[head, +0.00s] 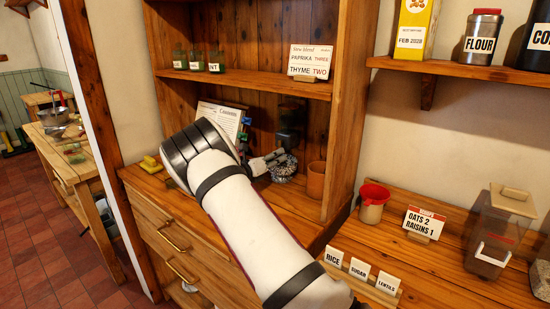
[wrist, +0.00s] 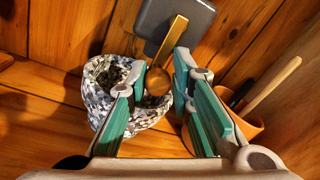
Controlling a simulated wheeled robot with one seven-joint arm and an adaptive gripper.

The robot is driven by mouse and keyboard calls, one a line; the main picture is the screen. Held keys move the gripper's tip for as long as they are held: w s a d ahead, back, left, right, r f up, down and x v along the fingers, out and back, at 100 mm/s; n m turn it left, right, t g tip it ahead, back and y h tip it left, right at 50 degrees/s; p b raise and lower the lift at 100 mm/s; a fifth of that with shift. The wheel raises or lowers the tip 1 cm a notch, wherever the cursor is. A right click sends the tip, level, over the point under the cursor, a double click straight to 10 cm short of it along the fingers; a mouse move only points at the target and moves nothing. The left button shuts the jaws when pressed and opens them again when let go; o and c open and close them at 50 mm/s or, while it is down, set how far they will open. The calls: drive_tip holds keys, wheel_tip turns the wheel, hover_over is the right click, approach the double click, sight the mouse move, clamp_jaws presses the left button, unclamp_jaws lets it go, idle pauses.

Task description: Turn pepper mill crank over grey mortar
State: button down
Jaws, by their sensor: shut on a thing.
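The dark pepper mill (wrist: 178,20) is fixed at the back of the wooden cabinet, above the mortar; it also shows in the head view (head: 290,118). Its brass crank (wrist: 172,38) slants down toward a round brown knob (wrist: 157,82). My gripper (wrist: 161,66) has its teal-padded fingers on either side of the knob and is shut on it. The grey speckled mortar (wrist: 97,97) stands below and left of the crank, with dark bits inside. In the head view the mortar (head: 283,172) is beside my gripper (head: 268,160), and my arm hides part of the counter.
A terracotta pot (wrist: 243,124) with a wooden-handled tool stands close right of my gripper. A recipe card (head: 222,118) leans at the back left. The cabinet's upright side (head: 345,120) bounds the space on the right, and a shelf (head: 250,80) runs above.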

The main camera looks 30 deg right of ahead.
drive_tip(key=shift+w+a+r, duration=0.15)
drive_tip(key=shift+w, duration=0.15)
drive_tip(key=shift+w+a+r+m+t+y+b, duration=0.1)
drive_tip(key=shift+w+r+m+t+y+b, duration=0.25)
drive_tip(key=shift+r+m+b, duration=2.15)
drive_tip(key=shift+w+d+r+m+t+y+b, duration=0.1)
drive_tip(key=shift+m+t+b, duration=0.4)
drive_tip(key=shift+m+b, duration=4.25)
drive_tip(key=shift+w+a+r+m+t+y+b, duration=0.25)
drive_tip(key=shift+r+m, duration=1)
drive_tip(key=shift+m, duration=5.6)
